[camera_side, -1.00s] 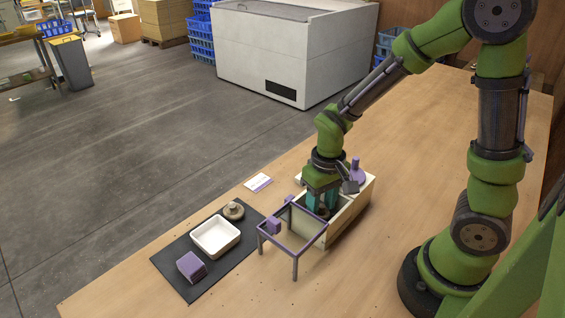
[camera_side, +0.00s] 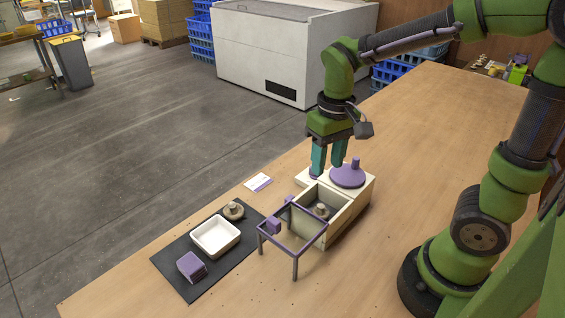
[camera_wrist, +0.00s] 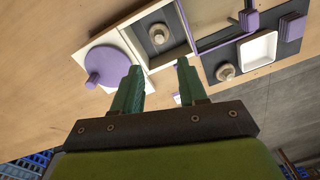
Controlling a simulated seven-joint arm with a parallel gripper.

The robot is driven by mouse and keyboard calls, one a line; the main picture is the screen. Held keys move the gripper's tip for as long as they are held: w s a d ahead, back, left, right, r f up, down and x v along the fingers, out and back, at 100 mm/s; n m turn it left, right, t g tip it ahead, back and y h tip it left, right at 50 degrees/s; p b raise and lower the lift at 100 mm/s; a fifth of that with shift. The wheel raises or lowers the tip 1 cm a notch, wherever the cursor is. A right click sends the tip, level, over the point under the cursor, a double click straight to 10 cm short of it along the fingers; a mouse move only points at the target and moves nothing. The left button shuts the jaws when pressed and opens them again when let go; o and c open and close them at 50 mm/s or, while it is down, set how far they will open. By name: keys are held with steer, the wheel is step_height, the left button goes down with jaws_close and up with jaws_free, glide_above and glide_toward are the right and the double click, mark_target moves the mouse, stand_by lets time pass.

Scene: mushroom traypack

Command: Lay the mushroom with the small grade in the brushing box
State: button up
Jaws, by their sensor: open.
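A cream wooden box (camera_side: 335,232) stands on the table, and I take it for the brushing box. A brown mushroom (camera_side: 321,210) lies in its open, dark-floored compartment; it also shows in the wrist view (camera_wrist: 158,35). A second mushroom (camera_side: 233,210) sits on the dark mat and shows in the wrist view (camera_wrist: 226,72). I cannot read a grade on either. My gripper (camera_side: 327,170) is open and empty, fingers pointing down above the far end of the box, clear of both mushrooms. Its teal fingers also show in the wrist view (camera_wrist: 158,68).
A purple round lid with a knob (camera_side: 347,177) is on the box's far end. A purple open frame on legs (camera_side: 295,262) stands at its near end. The dark mat (camera_side: 180,286) holds a white tray (camera_side: 215,252) and purple block (camera_side: 191,266). A card (camera_side: 258,182) lies nearby.

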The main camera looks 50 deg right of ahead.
steer(key=s+a+r+m+t+y, duration=0.1)
steer(key=s+r+t, duration=0.4)
steer(key=r+t, duration=0.2)
steer(key=shift+s+a+r+y, duration=0.2)
steer(key=shift+a+y, duration=0.1)
steer(key=shift+a, duration=0.1)
